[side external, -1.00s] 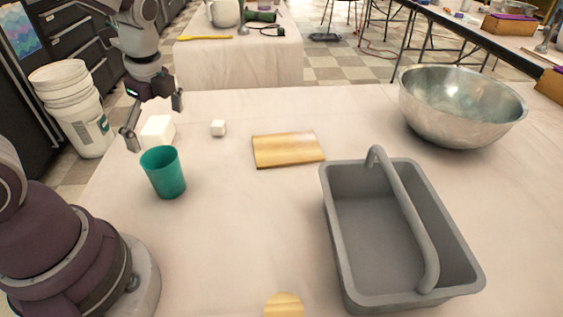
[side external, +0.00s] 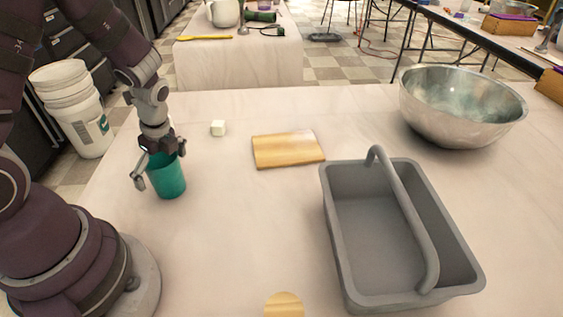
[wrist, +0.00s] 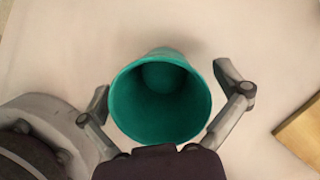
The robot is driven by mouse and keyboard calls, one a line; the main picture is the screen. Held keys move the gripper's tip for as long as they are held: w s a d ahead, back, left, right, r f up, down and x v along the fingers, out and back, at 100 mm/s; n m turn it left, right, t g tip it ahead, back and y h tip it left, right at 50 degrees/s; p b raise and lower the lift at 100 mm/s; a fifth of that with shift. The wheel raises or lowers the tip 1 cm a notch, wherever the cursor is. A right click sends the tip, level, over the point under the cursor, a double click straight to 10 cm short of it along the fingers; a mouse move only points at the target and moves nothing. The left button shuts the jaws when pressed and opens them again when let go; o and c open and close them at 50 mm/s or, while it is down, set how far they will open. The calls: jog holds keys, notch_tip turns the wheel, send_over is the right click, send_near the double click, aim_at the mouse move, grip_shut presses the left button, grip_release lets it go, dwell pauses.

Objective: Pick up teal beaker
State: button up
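The teal beaker (side external: 168,184) stands upright on the table at the left in the side view. In the wrist view the beaker (wrist: 160,98) shows from above, its open mouth between my two fingers, and it looks empty. My gripper (side external: 158,176) is down at the beaker with its fingers on either side of it. The gripper hides part of the beaker's rim in the side view.
A small white cube (side external: 218,128) and a wooden board (side external: 288,150) lie to the right of the beaker. A grey caddy with a handle (side external: 335,235) stands at the front right, and a metal bowl (side external: 460,115) behind it. My base is close at the left.

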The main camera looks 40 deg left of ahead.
jog(key=c, duration=1)
